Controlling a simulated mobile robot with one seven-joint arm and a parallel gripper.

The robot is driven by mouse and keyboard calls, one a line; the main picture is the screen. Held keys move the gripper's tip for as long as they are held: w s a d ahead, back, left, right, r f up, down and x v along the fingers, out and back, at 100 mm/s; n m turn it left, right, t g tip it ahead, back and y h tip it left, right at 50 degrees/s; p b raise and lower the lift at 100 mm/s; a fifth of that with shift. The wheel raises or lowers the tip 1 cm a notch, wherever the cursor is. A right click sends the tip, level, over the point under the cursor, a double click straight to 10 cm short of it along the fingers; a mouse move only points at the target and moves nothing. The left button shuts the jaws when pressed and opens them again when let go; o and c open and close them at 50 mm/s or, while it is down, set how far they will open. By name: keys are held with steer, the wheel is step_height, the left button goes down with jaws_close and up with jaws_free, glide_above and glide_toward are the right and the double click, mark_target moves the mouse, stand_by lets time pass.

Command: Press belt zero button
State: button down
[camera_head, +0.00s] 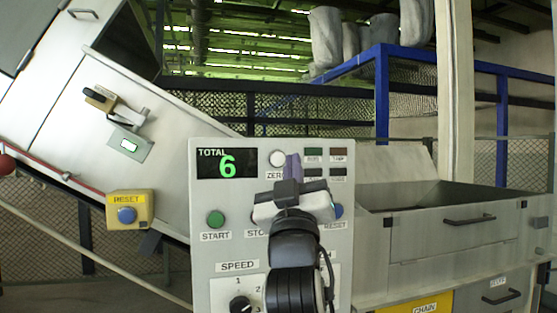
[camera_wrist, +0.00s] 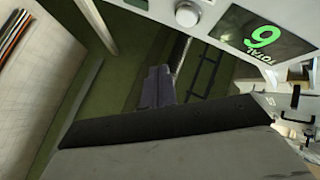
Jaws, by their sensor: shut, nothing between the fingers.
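The grey control panel (camera_head: 203,270) stands upright in front of me. Its white zero button (camera_head: 277,158), with a partly covered "ZERO" label below, sits right of the display (camera_head: 227,163) reading TOTAL 6. My gripper (camera_head: 293,163) is shut and empty, its purple fingers pointing up just right of the button in the head view. In the wrist view, the shut fingers (camera_wrist: 157,85) are apart from the white button (camera_wrist: 187,14) in the picture, which lies near the top edge beside the display (camera_wrist: 264,36). I cannot tell the depth between fingertips and panel.
The panel also has a green start button (camera_head: 216,219), a blue reset button (camera_head: 337,211) and a speed knob (camera_head: 240,304). My arm hides part of the stop button. A yellow reset box (camera_head: 128,211) is left, and a metal hopper (camera_head: 455,246) is right.

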mark_target(281, 153)
steer(key=shift+w+a, duration=0.3)
steer(key=shift+w, duration=0.6)
steer(key=shift+w+a, duration=0.3)
steer(key=shift+w, duration=0.55)
steer(key=shift+w+a, duration=0.3)
steer(key=shift+w, duration=0.6)
steer(key=shift+w+a+p, duration=0.1)
steer(key=shift+w+p, duration=0.25)
steer(key=shift+w, duration=0.05)
steer(key=shift+w+a, duration=0.15)
steer(key=shift+w, duration=0.3)
stand_by(0.5)
steer(key=shift+s, duration=0.15)
steer(key=shift+s+d, duration=0.3)
steer(key=shift+s, duration=0.4)
steer(key=shift+s+d, duration=0.25)
steer(key=shift+s, duration=0.55)
steer(key=shift+s+d, duration=0.25)
steer(key=shift+s, duration=0.55)
steer(key=shift+s+d, duration=0.25)
steer(key=shift+s, duration=0.55)
